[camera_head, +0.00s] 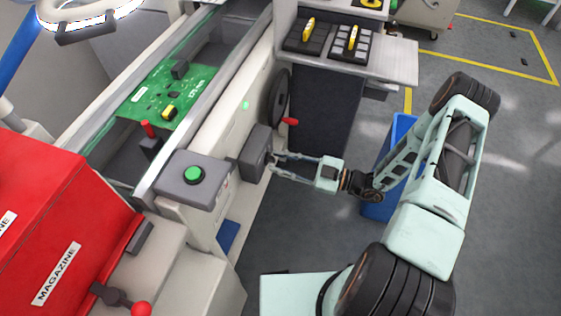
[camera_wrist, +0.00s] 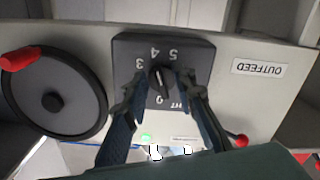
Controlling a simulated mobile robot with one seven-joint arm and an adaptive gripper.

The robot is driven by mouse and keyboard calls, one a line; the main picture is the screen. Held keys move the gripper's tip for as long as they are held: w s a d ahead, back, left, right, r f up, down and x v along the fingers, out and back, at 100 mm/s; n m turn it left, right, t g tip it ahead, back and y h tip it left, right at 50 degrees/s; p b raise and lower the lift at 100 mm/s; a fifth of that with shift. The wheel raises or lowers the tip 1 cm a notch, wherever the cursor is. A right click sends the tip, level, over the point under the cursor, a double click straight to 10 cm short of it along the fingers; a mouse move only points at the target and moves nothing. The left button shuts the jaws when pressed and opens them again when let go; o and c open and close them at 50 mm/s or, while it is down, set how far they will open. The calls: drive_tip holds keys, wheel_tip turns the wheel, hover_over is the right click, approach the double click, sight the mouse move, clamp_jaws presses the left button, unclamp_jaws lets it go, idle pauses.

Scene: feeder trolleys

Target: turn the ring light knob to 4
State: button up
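The ring light knob (camera_wrist: 161,80) is a small dark knob on a dark grey box on the side of the conveyor; the box (camera_head: 254,153) also shows in the head view. The wrist view is upside down; numbers 3, 4 and 5 read around the dial, with a 0 on the lower side. A pale line marks the knob, but I cannot tell which number it points to. My gripper (camera_wrist: 160,82) is open, with one finger on each side of the knob. I cannot tell whether the fingers touch it. In the head view the knob is hidden.
A black handwheel (camera_head: 278,98) with a red handle is close beside the box. A green button (camera_head: 194,175) sits on a grey box nearby. The lit ring light (camera_head: 90,28) is at upper left. A blue bin (camera_head: 378,205) stands behind my arm. An OUTFEED label (camera_wrist: 258,68) is beside the dial.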

drive_tip(key=v, duration=1.2)
drive_tip(key=shift+a, duration=0.1)
